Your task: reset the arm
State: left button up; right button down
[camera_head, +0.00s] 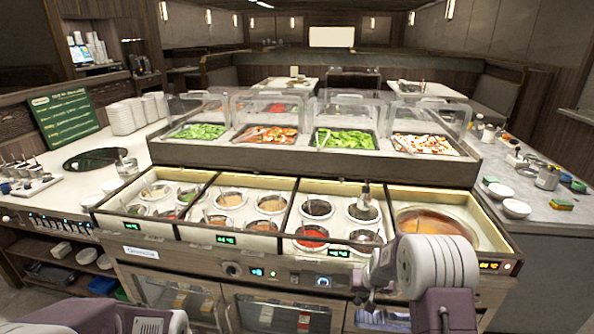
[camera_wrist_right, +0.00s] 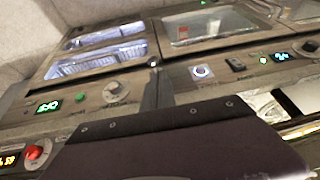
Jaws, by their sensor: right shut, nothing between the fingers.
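My right gripper (camera_head: 368,303) is low in front of the counter's front panel, just below the sauce wells. Its shut fingers also show in the right wrist view (camera_wrist_right: 155,64), with nothing between them. In that view the fingertips appear against the counter front, near a knob and a blue-lit button (camera_wrist_right: 202,71); whether they touch it I cannot tell. My left arm shows only as a purple and white link at the bottom left of the head view. Its gripper is out of the picture.
The sauce wells hold several round pots (camera_head: 317,208) and a large soup pot (camera_head: 435,222). Covered salad trays (camera_head: 345,139) stand behind. White bowls (camera_head: 516,208) and a sponge (camera_head: 562,204) lie on the right counter. A plate stack (camera_head: 125,117) and chalkboard (camera_head: 66,120) stand left.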

notch_tip(320, 180, up, 8)
jog(key=s+a+f+p, duration=0.1)
jog(key=a, duration=0.2)
jog(key=s+a+r+n+p, duration=0.1)
jog(key=s+a+r, duration=0.15)
jog(key=s, duration=0.35)
jog(key=s+a+r+n+p, duration=0.1)
jog(key=s+r, duration=0.3)
jog(key=s, duration=0.1)
jog(key=s+f+g, duration=0.3)
jog(key=s+f, duration=0.1)
jog(key=s, duration=1)
jog(key=shift+g, duration=0.3)
jog(key=shift+d, duration=0.1)
